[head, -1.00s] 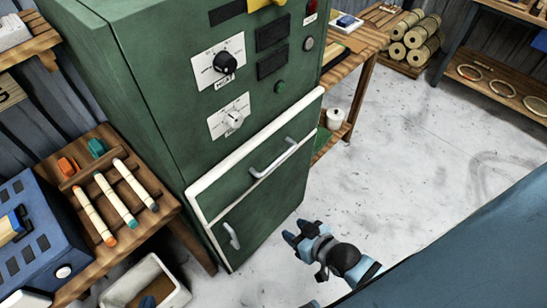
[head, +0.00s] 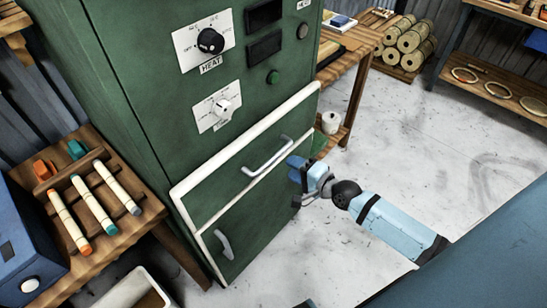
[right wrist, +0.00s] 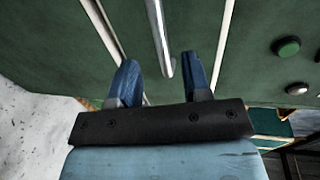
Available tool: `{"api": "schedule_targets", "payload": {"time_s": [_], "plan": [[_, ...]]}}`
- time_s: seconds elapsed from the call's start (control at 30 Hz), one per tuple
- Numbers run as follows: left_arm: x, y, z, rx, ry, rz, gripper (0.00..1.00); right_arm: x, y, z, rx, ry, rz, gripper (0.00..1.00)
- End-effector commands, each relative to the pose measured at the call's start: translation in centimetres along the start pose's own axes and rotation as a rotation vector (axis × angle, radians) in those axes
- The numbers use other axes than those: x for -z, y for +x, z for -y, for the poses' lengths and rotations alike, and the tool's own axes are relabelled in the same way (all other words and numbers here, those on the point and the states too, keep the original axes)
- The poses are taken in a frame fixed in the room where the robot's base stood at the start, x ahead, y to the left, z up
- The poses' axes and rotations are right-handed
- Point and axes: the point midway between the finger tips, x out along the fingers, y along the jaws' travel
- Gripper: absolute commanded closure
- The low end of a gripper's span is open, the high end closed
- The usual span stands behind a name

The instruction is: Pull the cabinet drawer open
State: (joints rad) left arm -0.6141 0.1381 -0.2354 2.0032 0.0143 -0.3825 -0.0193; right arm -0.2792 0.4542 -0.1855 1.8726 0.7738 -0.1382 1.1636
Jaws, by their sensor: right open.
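The green cabinet (head: 150,110) stands in the middle of the head view. Its drawer front (head: 215,190) has white trim and a silver bar handle (head: 267,157); the drawer looks closed. My right gripper (head: 293,169) is just right of the handle in the head view. In the right wrist view, the open blue fingers (right wrist: 160,78) point toward the cabinet face. The drawer handle (right wrist: 158,35) shows ahead, in line with the gap between them, with its near end close to the fingertips. I cannot tell whether they touch. My left gripper is not clearly seen.
A lower door with its own handle (head: 225,245) is under the drawer. A wooden table (head: 105,210) with coloured rods on a rack stands at the left. A workbench (head: 357,75) stands behind the cabinet's right side. The pale floor (head: 420,150) at right is mostly clear.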

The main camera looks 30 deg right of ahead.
Motion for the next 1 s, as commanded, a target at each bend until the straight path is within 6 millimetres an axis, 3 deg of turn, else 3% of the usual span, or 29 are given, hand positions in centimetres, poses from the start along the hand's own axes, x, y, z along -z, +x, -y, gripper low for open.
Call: {"api": "schedule_targets", "payload": {"time_s": [0.2,0.4,0.83,1.0], "plan": [[-0.3,0.1,0.1,0.002,0.002,0.006,1.00,0.1,4.7,0.1,0.002,-0.001,-0.001,0.56],[-0.7,0.1,0.1,0.002,0.003,0.012,1.00,0.0,7.3,0.0,0.001,-0.001,-0.001,0.56],[-0.2,0.0,0.1,0.001,0.002,0.004,1.00,0.0,8.2,-0.1,-0.001,-0.002,0.000,0.56],[-0.1,0.0,0.1,0.001,0.002,0.001,1.00,0.0,8.2,-0.1,-0.001,-0.003,0.000,0.95]]}}
